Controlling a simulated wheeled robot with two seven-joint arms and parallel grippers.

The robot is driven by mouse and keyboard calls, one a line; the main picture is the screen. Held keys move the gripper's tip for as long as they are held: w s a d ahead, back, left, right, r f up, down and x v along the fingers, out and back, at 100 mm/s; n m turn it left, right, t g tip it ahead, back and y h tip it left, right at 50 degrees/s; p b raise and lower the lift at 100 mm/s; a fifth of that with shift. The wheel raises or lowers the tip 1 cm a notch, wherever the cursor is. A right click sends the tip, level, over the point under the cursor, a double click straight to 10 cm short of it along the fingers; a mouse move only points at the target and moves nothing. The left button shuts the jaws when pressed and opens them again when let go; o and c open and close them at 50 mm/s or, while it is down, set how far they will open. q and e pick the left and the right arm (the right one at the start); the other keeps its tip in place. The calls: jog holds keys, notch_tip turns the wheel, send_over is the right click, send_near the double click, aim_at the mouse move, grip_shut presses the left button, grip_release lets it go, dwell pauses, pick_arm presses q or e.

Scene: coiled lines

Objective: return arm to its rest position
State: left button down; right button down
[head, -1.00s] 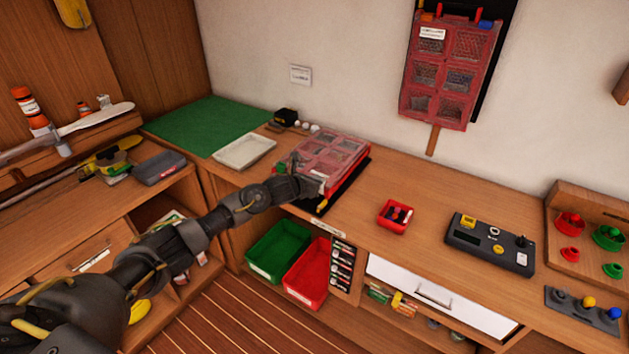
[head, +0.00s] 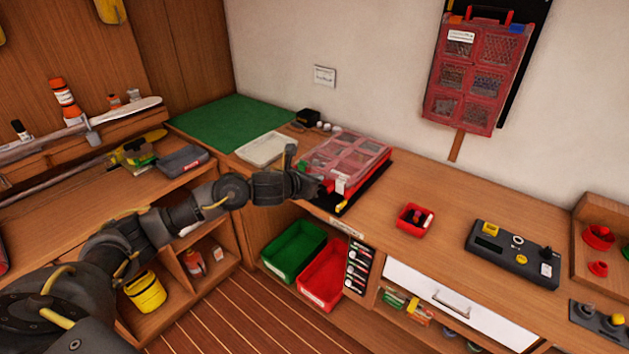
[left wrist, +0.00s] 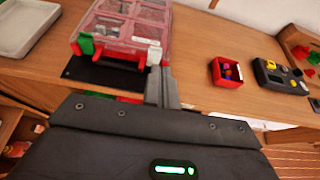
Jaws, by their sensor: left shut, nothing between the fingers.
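My left arm reaches in from the left in the head view, and my left gripper (head: 318,187) is at the front edge of the bench, by the near left corner of the red clear-lidded case (head: 345,160). In the left wrist view the gripper's fingers (left wrist: 162,85) are together with nothing between them, and the case (left wrist: 125,27) stands just beyond them on a black mat (left wrist: 105,75). I cannot tell whether the fingers touch the case. My right gripper is not in view.
A pale tray (head: 266,149) and a green mat (head: 225,122) lie left of the case. A small red bin (head: 402,222) and a dark control box (head: 500,262) are to the right. Green (head: 292,250) and red (head: 322,280) bins sit below the bench. A similar red case (head: 475,75) hangs on the wall.

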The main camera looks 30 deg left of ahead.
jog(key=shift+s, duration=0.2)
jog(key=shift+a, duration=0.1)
